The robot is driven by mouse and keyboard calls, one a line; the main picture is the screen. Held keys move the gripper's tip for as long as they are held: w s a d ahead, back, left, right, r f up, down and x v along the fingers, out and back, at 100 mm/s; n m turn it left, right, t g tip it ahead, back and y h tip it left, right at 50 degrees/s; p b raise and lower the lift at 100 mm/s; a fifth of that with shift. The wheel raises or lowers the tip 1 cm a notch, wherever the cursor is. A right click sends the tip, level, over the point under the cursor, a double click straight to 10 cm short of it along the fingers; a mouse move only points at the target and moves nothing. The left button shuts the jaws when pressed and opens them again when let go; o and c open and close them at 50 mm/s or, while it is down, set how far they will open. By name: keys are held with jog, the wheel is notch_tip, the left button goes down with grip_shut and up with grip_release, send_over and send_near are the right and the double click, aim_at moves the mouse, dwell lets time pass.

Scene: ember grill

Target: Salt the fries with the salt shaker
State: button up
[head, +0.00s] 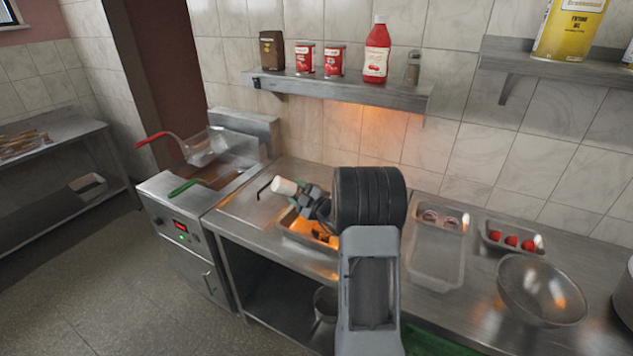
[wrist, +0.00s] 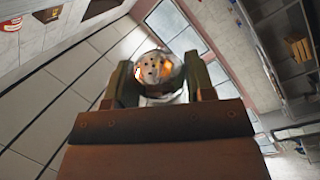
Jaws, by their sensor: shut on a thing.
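My gripper (head: 300,192) is shut on the salt shaker, whose pale white end (head: 284,186) sticks out to the left in the head view. The shaker lies tilted, close to sideways. In the wrist view its round metal cap with holes (wrist: 155,70) shows between the two fingers (wrist: 158,85). The gripper is above a recessed, orange-lit bay (head: 308,228) in the counter. Something yellow-orange, perhaps the fries, lies in that bay, but my arm partly hides it and I cannot tell its shape.
A fryer (head: 185,210) with a basket (head: 205,150) stands left of the counter. A shelf (head: 340,92) above holds jars, a red bottle (head: 377,50) and a small shaker (head: 412,68). A tray with red items (head: 512,238) and a metal bowl (head: 541,292) stand right.

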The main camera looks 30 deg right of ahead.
jog(key=s+d+f+m+t+h+b, duration=0.1)
jog(key=d+f+m+h+b, duration=0.1)
jog(key=d, duration=0.3)
jog(key=shift+s+d+f+b, duration=0.2)
jog(key=shift+s+f+b, duration=0.25)
jog(key=shift+f, duration=0.45)
